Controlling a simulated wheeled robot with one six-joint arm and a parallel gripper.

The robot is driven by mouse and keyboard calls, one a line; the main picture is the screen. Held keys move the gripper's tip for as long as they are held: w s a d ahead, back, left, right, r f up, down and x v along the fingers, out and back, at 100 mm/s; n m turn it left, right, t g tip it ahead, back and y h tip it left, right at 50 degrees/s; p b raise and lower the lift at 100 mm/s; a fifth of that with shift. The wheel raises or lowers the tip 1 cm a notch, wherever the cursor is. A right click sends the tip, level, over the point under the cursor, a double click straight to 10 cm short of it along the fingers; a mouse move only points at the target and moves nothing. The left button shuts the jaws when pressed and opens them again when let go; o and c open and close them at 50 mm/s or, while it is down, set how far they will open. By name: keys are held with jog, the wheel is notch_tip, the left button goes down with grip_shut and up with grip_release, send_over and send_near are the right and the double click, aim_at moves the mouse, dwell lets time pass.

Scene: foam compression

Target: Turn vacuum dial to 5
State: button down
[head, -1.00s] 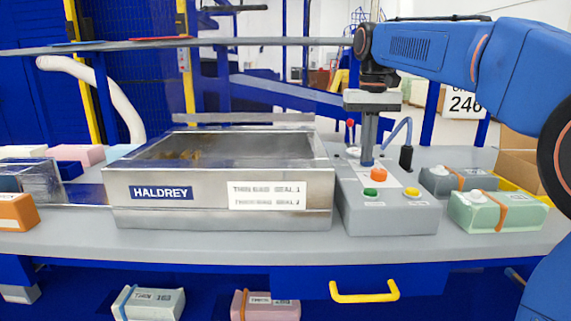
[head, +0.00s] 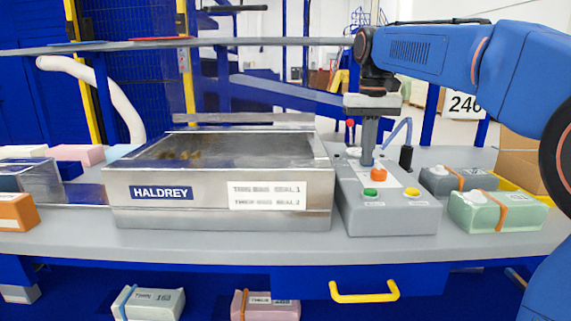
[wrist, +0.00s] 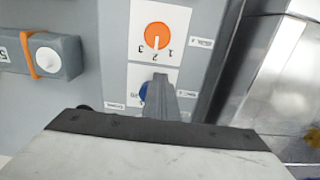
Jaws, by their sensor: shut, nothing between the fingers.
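The grey control box (head: 388,205) stands right of the steel sealing machine. An orange dial (wrist: 157,36) with a white pointer sits on a white plate marked 1, 2 and 3, upside down in the wrist view; it also shows in the head view (head: 378,174). A blue dial (wrist: 144,91) is on the plate below it, mostly hidden behind my fingers, so its setting cannot be read. I cannot read which dial is labelled vacuum. My gripper (wrist: 160,80) is shut and empty, its fingers pointing down over the blue dial. Contact with the dial cannot be told.
A green button (head: 371,192) and a yellow button (head: 411,191) sit on the box front. The HALDREY machine (head: 222,190) is close left; strapped packs (head: 497,211) lie right.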

jog(key=shift+s+d, duration=0.1)
jog(key=shift+d, duration=0.6)
jog(key=shift+d, duration=0.7)
dwell(0.4)
jog(key=shift+s+d, duration=0.1)
jog(key=shift+s, duration=0.1)
jog(key=shift+r, duration=3)
jog(key=shift+w+a+f, duration=0.1)
jog(key=shift+a+f, duration=0.35)
jog(key=shift+f, duration=0.55)
jog(key=shift+w+a+f, duration=0.1)
jog(key=shift+a+f, duration=0.35)
jog(key=shift+f, duration=0.55)
jog(key=shift+w+a+f, duration=0.1)
jog(key=shift+a+f, duration=0.35)
jog(key=shift+f, duration=0.55)
